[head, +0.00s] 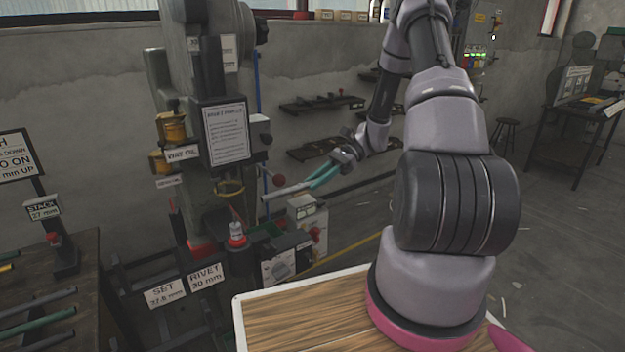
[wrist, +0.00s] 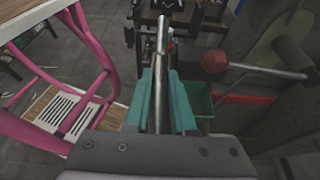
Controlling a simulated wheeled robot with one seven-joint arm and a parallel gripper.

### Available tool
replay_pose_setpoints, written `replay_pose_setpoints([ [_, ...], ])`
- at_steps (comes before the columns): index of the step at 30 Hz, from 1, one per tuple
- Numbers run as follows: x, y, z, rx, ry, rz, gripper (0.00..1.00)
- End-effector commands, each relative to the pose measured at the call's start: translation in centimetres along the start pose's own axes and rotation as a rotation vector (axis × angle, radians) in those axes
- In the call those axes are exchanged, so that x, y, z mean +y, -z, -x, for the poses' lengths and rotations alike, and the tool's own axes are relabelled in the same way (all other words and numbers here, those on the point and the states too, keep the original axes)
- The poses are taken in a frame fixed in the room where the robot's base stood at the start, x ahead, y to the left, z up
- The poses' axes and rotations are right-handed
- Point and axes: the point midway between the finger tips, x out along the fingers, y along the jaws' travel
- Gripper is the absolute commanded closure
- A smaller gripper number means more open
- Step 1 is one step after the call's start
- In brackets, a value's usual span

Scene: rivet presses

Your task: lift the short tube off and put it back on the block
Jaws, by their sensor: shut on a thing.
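My gripper (head: 322,180) has teal fingers and is shut on a thin grey metal tube (head: 285,191). The tube sticks out to the left, held in the air in front of the press. In the wrist view the tube (wrist: 162,45) runs forward from between the fingers (wrist: 160,85), and its far end is free. A small pale cylinder (head: 236,229) stands upright on a red base at the press, below and left of the held tube. I cannot tell which part is the block.
Several tubes lie on the left bench (head: 45,320). A grey box (head: 285,265) stands below my gripper.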

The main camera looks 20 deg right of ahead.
Motion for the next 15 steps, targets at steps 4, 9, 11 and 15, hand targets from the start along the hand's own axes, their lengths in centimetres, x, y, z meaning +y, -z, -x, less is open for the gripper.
replay_pose_setpoints([
  [4, 1.2, -0.1, 0.0, 0.000, 0.001, -0.001, 1.00],
  [9, 2.6, 0.0, 0.0, -0.001, 0.001, -0.001, 1.00],
  [11, 3.1, 0.0, 0.0, -0.001, 0.001, -0.002, 1.00],
  [15, 4.2, -0.1, 0.0, 0.000, 0.002, -0.001, 1.00],
])
